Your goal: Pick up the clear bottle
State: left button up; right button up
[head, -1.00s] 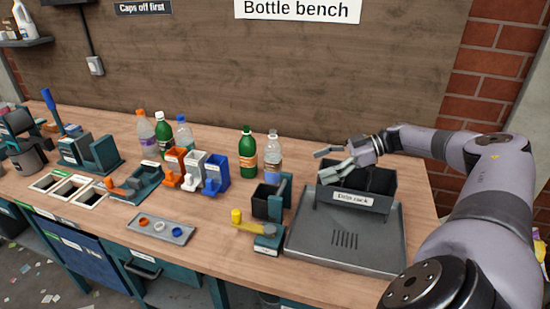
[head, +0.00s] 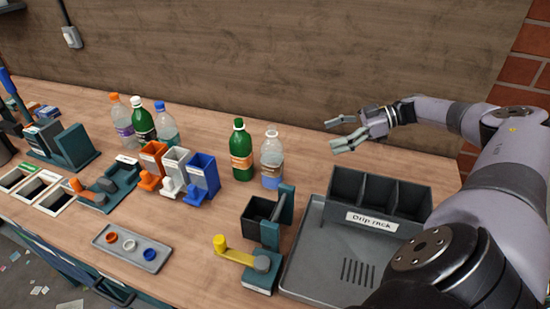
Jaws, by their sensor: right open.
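A clear bottle (head: 271,158) stands upright on the wooden bench, with a pale label and a bluish lower part. A green bottle (head: 241,152) with a green cap stands just left of it. My right gripper (head: 334,133) comes in from the right. It is open and empty, its fingers pointing left towards the clear bottle, with a gap between them. My left gripper is not in view.
A grey drip rack (head: 372,224) with compartments stands right of the clear bottle. A dark fixture with a yellow-knobbed lever (head: 230,252) stands in front. Several capped bottles (head: 143,124) stand at the back left, behind orange, white and blue bins (head: 203,175). A tray (head: 152,257) holds caps.

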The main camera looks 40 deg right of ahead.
aim_at(277, 170)
notch_tip(277, 170, down, 6)
jog(key=f+b, duration=0.1)
jog(key=b, duration=0.5)
jog(key=x, duration=0.3)
jog(key=p+x, duration=0.1)
jog(key=x, duration=0.3)
jog(key=p+x, duration=0.1)
jog(key=x, duration=0.3)
jog(key=shift+w+a+r, duration=0.1)
jog(key=shift+w+r, duration=0.05)
jog(key=shift+r, duration=0.1)
jog(key=p+x, duration=0.1)
jog(key=x, duration=0.4)
jog(key=shift+a+f+p, duration=0.15)
jog(key=shift+p, duration=0.2)
jog(key=shift+w+a+f, duration=0.2)
jog(key=shift+w, duration=0.05)
jog(key=c, duration=1.3)
